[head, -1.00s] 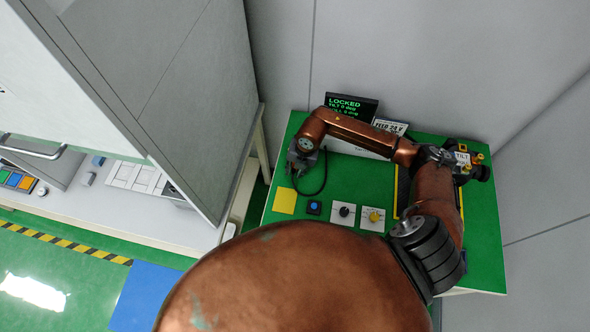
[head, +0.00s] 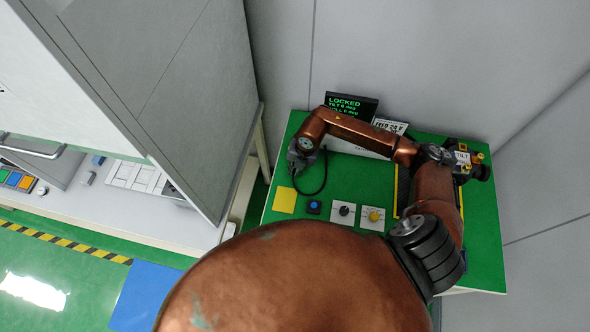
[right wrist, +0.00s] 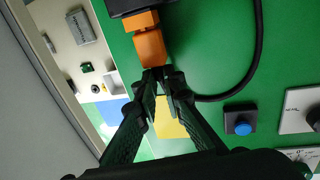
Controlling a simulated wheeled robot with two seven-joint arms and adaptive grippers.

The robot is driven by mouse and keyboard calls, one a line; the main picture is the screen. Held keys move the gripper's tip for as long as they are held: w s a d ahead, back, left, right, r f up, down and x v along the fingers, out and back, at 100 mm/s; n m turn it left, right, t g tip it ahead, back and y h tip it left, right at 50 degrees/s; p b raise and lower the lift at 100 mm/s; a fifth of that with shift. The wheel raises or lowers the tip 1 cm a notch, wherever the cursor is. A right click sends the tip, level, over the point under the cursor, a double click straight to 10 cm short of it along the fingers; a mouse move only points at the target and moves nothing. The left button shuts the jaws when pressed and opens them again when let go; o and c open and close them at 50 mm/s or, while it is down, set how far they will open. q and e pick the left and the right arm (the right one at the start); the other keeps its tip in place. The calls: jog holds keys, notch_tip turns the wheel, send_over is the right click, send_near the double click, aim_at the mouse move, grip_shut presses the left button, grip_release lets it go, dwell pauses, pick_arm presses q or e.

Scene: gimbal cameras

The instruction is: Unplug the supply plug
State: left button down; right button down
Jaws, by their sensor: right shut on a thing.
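The orange supply plug (right wrist: 150,49) shows in the right wrist view, in line with an orange piece (right wrist: 141,20) on a dark block (right wrist: 124,5). A thin dark line parts the two orange pieces; I cannot tell how deep the plug sits. My right gripper (right wrist: 164,76) is shut on the plug's rear end, where a black cable (right wrist: 257,50) loops away to the right. In the head view my right gripper (head: 297,172) is at the green bench's left side, and my arm hides the plug. My left gripper is not in view.
The green bench (head: 355,181) carries a yellow pad (head: 285,200), a blue button (head: 314,207), two knobs on white plates, and a display reading LOCKED (head: 350,105). A tall grey cabinet (head: 190,90) stands close at left. Grey walls close off the back and right.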

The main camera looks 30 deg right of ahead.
jog(key=shift+s+a+p, duration=0.55)
jog(key=shift+s+a, duration=0.15)
jog(key=shift+s, duration=0.2)
dwell(0.8)
jog(key=shift+s+a+f+p, duration=0.1)
jog(key=shift+s+a+p, duration=0.45)
jog(key=shift+s+a, duration=0.5)
jog(key=shift+s+d, duration=0.1)
jog(key=shift+d, duration=0.05)
jog(key=shift+r+p, duration=1.55)
jog(key=shift+r, duration=0.5)
